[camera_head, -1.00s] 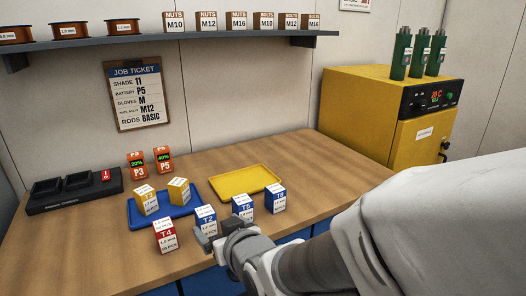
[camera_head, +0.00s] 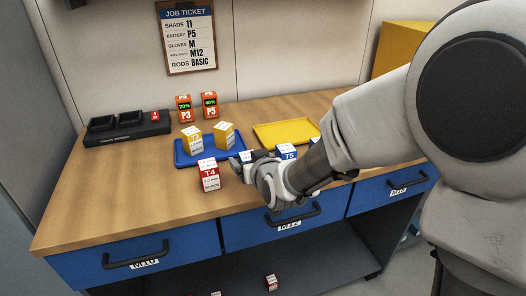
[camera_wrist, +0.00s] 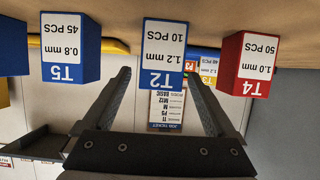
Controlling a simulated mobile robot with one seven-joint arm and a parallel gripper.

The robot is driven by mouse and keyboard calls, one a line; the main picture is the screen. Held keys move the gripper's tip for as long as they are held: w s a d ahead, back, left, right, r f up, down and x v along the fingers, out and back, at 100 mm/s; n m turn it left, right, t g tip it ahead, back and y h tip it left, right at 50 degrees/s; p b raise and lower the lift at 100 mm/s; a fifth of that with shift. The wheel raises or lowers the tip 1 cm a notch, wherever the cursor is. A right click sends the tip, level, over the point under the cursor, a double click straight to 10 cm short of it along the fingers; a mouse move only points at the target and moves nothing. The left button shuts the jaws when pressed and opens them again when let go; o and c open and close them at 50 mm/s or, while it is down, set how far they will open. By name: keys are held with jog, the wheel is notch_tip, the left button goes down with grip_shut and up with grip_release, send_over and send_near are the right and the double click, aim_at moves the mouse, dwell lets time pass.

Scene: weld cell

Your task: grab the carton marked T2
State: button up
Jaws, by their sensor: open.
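The T2 carton (camera_wrist: 164,50), blue and white, stands in the middle of the wrist view, which is upside down. My gripper (camera_wrist: 156,76) is open, with one finger on each side of the T2 carton in that picture. I cannot tell whether the carton is between the fingertips or just beyond them. In the head view my gripper (camera_head: 246,172) is low over the table's front part, by the T4 carton. It hides most of the T2 carton there.
The red T4 carton (camera_head: 209,175) and blue T5 carton (camera_head: 287,152) flank T2. Behind are a blue tray (camera_head: 184,160) with yellow cartons (camera_head: 191,138), a yellow tray (camera_head: 270,134), and batteries P3 (camera_head: 184,107) and P5 (camera_head: 210,104). The table's front left is clear.

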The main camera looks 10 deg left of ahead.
jog(key=shift+w+a+f, duration=0.25)
jog(key=shift+w, duration=0.2)
grip_shut()
jog(key=shift+r, duration=0.1)
